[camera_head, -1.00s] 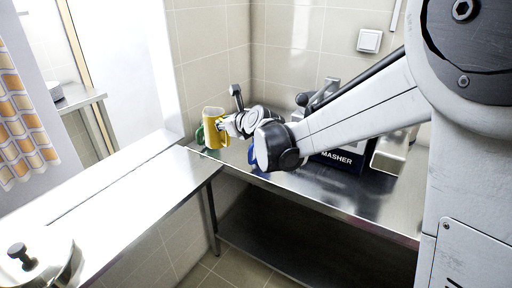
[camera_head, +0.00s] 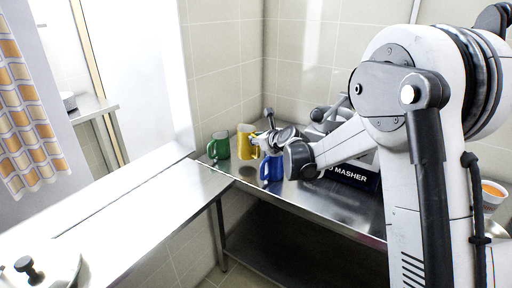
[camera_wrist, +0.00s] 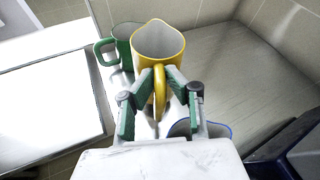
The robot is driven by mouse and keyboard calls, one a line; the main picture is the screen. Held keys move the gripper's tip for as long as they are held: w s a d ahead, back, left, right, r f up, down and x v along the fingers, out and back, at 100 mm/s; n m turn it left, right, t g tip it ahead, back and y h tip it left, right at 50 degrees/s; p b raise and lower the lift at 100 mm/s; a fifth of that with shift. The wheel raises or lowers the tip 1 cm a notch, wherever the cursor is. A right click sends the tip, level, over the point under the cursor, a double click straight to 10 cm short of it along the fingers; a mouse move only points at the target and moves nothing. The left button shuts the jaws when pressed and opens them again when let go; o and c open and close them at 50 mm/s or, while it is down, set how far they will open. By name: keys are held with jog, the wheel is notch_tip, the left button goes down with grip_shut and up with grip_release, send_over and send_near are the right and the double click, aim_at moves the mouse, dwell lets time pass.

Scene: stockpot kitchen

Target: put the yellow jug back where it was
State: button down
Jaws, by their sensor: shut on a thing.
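The yellow jug (camera_head: 245,143) is upright at the back of the steel counter, between a green mug (camera_head: 219,146) on its left and a blue mug (camera_head: 271,169) nearer the front on its right. My gripper (camera_head: 259,140) is at the jug's handle side. In the wrist view the fingers (camera_wrist: 159,78) close on the handle of the yellow jug (camera_wrist: 158,42), which looks empty. I cannot tell whether the jug's base touches the counter. The green mug (camera_wrist: 124,46) is close beside it; the blue mug (camera_wrist: 206,130) is partly hidden by my gripper.
A dark box marked MASHER (camera_head: 352,176) stands on the counter to the right, behind my arm. The tiled wall closes off the back. A bare light surface (camera_head: 130,205) extends at the left, with a lidded pot (camera_head: 40,272) at its front. A bowl (camera_head: 492,192) shows far right.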

jog(key=shift+f, duration=1.9)
jog(key=shift+f+b, duration=0.1)
jog(key=shift+b, duration=0.2)
jog(key=c, duration=1.7)
grip_release()
jog(key=shift+c, duration=0.2)
jog(key=shift+r, duration=0.25)
jog(key=v, duration=1.2)
jog(key=shift+p, duration=0.3)
jog(key=shift+s, duration=0.1)
